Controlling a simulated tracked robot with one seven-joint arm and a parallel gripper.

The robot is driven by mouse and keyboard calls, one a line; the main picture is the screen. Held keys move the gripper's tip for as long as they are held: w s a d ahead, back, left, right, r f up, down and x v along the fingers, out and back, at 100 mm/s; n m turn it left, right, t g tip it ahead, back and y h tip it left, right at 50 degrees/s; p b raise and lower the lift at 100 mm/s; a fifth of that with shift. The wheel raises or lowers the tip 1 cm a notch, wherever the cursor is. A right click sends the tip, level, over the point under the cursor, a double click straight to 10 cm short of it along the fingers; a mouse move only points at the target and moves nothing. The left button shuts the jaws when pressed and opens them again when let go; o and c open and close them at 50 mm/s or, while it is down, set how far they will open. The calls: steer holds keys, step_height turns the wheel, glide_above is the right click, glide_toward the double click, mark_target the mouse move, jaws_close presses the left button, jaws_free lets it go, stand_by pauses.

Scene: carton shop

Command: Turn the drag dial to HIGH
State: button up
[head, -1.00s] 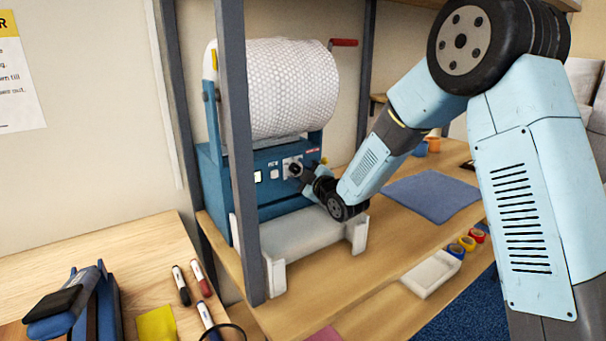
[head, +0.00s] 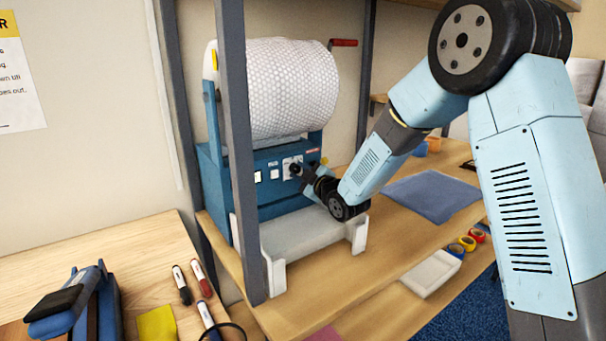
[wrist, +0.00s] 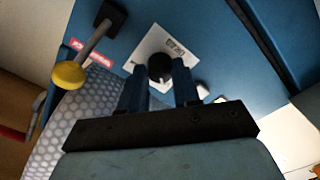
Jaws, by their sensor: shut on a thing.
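The drag dial (wrist: 160,68) is a round black knob with a light pointer mark, on a white label plate (wrist: 150,50) on the blue front of the bubble-wrap machine. In the head view the dial (head: 294,169) is partly hidden by my gripper (head: 303,171). In the wrist view my gripper (wrist: 160,85) has its two blue fingers on either side of the dial and is shut on it. The lettering on the plate is too small to read, so I cannot tell the dial's setting.
The machine carries a large bubble-wrap roll (head: 292,88) above the panel. A lever with a yellow knob (wrist: 69,75) is beside the dial. A grey shelf post (head: 238,150) stands in front of the machine. A blue mat (head: 432,195) lies to the right.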

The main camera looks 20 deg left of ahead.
steer(key=shift+a+m, duration=0.15)
steer(key=shift+m, duration=0.15)
steer(key=m, duration=0.9)
steer(key=shift+a+r, duration=0.1)
steer(key=m, duration=0.5)
steer(key=shift+m, duration=0.4)
steer(key=shift+w+m, duration=0.1)
steer(key=shift+m, duration=2.1)
steer(key=o, duration=1.1)
